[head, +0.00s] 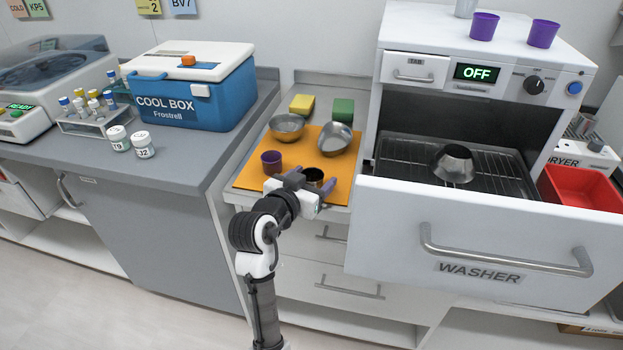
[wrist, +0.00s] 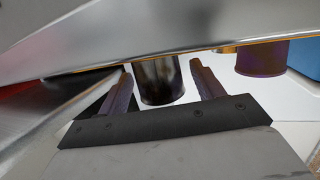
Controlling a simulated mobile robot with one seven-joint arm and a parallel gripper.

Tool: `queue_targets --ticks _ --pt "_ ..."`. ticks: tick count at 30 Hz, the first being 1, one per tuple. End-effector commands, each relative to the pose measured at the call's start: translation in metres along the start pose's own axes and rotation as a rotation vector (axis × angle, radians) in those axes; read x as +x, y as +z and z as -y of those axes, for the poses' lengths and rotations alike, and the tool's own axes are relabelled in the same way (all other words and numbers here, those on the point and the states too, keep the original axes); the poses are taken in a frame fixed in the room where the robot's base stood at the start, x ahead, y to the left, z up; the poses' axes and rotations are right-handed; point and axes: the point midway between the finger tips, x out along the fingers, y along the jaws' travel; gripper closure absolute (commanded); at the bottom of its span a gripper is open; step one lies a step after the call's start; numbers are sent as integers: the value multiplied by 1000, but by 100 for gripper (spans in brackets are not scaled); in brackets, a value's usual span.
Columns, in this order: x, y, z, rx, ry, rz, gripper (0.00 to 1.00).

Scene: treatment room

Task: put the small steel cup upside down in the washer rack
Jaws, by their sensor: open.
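The small steel cup (head: 314,175) stands upright near the front edge of the orange mat (head: 259,181), its dark opening upward. My gripper (head: 311,181) is open around it, one finger on each side. In the wrist view the cup (wrist: 160,80) appears dark and shiny between the two spread fingers (wrist: 165,82); I cannot tell whether either finger touches it. The washer drawer (head: 480,235) is pulled out, and its wire rack (head: 405,157) shows inside. A steel bowl (head: 453,165) sits upside down in the middle of the rack.
A purple cup (head: 271,162) stands left of my gripper on the mat. Two steel bowls (head: 287,127) (head: 335,139) are behind it, the right one tilted. Yellow and green sponges lie at the back. The rack has bare room left and right of its bowl.

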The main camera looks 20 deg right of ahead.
Motion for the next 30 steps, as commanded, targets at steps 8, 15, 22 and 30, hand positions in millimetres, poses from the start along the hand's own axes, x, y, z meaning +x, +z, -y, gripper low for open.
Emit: queue_targets --ticks 8,15,22,30 --pt "-4 -4 0 0 -2 -1 33" --pt "-52 -1 1 1 -5 -3 33" --pt "-103 -6 0 -1 -4 0 33" --pt "-120 -5 0 -2 0 1 33"
